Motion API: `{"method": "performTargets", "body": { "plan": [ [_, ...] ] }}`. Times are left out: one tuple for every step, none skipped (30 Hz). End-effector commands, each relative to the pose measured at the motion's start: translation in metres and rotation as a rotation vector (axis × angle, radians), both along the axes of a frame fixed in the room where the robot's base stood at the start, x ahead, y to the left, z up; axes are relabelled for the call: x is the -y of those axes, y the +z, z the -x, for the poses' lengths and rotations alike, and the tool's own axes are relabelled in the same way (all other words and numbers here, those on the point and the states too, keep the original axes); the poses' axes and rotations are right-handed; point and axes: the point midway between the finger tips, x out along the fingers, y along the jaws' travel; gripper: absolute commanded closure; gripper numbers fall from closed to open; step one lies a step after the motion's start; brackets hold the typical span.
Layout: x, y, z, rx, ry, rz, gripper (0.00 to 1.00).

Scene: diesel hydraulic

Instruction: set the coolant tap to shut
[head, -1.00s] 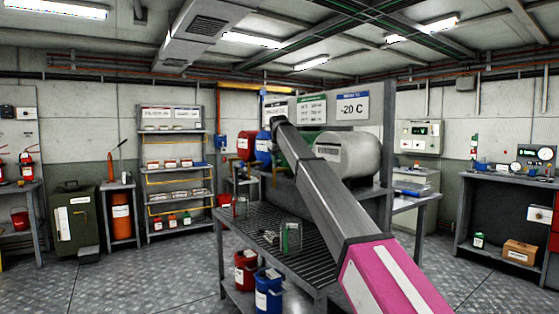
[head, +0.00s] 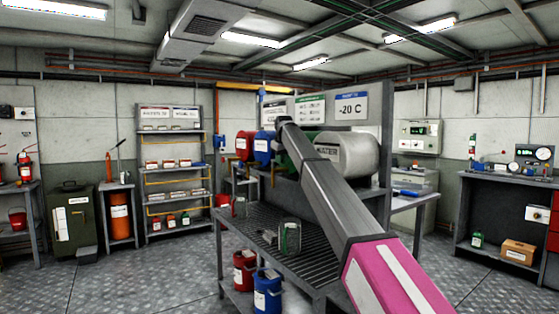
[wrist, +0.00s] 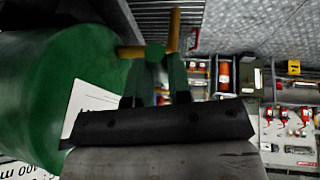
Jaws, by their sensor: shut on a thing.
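A green drum (wrist: 45,85) with a white label fills the left of the wrist view. In the head view the green drum (head: 294,150) is partly hidden behind my arm. A tap with brass-yellow parts (wrist: 173,30) and a green handle (wrist: 155,52) stands out from the drum's end in the wrist view. My gripper (wrist: 156,75) is shut on the green handle, one dark finger on each side. The handle is partly covered by the fingers, and its exact angle is hard to read. My gripper is hidden in the head view.
A red drum (head: 244,147), a blue drum (head: 263,150) and a grey drum (head: 350,152) lie beside the green one. A slatted bench (head: 312,262) below carries a clear jar (head: 290,237). Red (head: 244,272) and blue (head: 267,291) buckets stand under it.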

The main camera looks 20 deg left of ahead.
Motion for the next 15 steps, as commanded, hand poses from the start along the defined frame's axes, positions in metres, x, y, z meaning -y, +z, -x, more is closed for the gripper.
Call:
{"method": "performTargets", "body": {
  "plan": [
    [0.0001,0.0004,-0.0002,0.002,0.005,0.001,1.00],
    [0.0000,0.0004,-0.0003,0.002,0.006,0.002,1.00],
    [0.0000,0.0004,-0.0002,0.002,0.006,0.002,1.00],
    [0.0000,0.0004,-0.0003,0.002,0.005,0.001,1.00],
    [0.0000,0.0004,-0.0003,0.002,0.005,0.001,1.00],
    [-0.0001,0.0005,-0.0003,0.002,0.005,0.001,1.00],
    [0.0000,0.0006,-0.0003,0.002,0.005,0.001,0.78],
    [0.0000,0.0004,-0.0003,0.002,0.005,0.001,0.68],
    [0.0000,0.0004,-0.0003,0.002,0.005,0.001,0.56],
    [0.0000,0.0004,-0.0003,0.002,0.005,0.001,0.56],
    [0.0000,0.0004,-0.0003,0.002,0.005,0.001,0.56],
    [0.0000,0.0004,-0.0002,0.001,0.004,0.001,0.56],
    [0.0000,0.0004,-0.0002,0.001,0.004,0.001,0.56],
    [-0.0001,0.0003,-0.0002,0.001,0.004,0.001,0.56],
    [-0.0001,0.0003,-0.0002,0.001,0.004,0.001,0.56]
  ]
}}
